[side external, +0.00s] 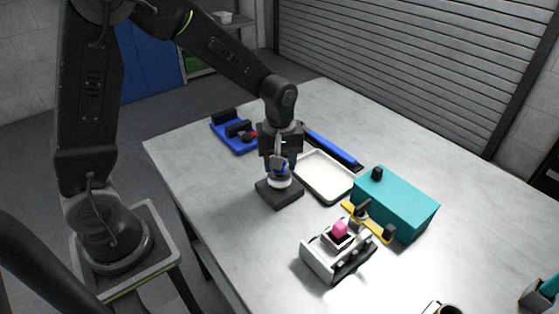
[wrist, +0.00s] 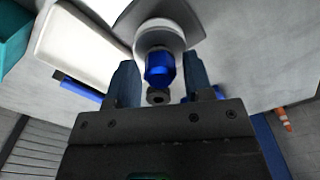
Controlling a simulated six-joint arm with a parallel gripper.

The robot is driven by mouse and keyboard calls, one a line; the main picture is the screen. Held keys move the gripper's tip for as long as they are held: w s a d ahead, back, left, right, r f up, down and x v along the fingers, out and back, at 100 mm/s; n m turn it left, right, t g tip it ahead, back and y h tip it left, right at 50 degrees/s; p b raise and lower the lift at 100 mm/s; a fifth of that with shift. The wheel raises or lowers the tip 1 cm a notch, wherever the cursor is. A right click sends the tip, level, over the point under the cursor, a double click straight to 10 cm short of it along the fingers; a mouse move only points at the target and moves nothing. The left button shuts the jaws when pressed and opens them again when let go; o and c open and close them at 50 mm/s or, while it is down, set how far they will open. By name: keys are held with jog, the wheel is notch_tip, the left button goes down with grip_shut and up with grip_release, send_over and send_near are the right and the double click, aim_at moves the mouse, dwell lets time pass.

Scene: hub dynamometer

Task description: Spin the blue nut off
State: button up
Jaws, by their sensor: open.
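The blue nut (wrist: 160,68) sits on top of a pale round hub (wrist: 158,35), with a small dark round end (wrist: 158,96) showing at its tip. In the side external view the hub (side external: 279,182) stands on a dark square base (side external: 280,194), and the nut (side external: 282,169) is partly hidden by my gripper. My gripper (side external: 279,160) points down over the hub. In the wrist view my gripper (wrist: 162,88) is open, one finger on each side of the nut, with visible gaps between. I cannot tell whether the fingertips reach down to the nut's height.
A cream tray (side external: 327,193) lies right of the hub, with a long blue bar (side external: 332,147) behind it. A blue holder (side external: 233,136) stands behind left. The table's front left is clear.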

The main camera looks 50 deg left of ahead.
jog(key=m, duration=0.6)
jog(key=shift+c, duration=0.4)
jog(key=c, duration=0.7)
jog(key=n, duration=0.6)
grip_shut()
jog(key=n, duration=0.7)
jog(key=shift+r, duration=3.1)
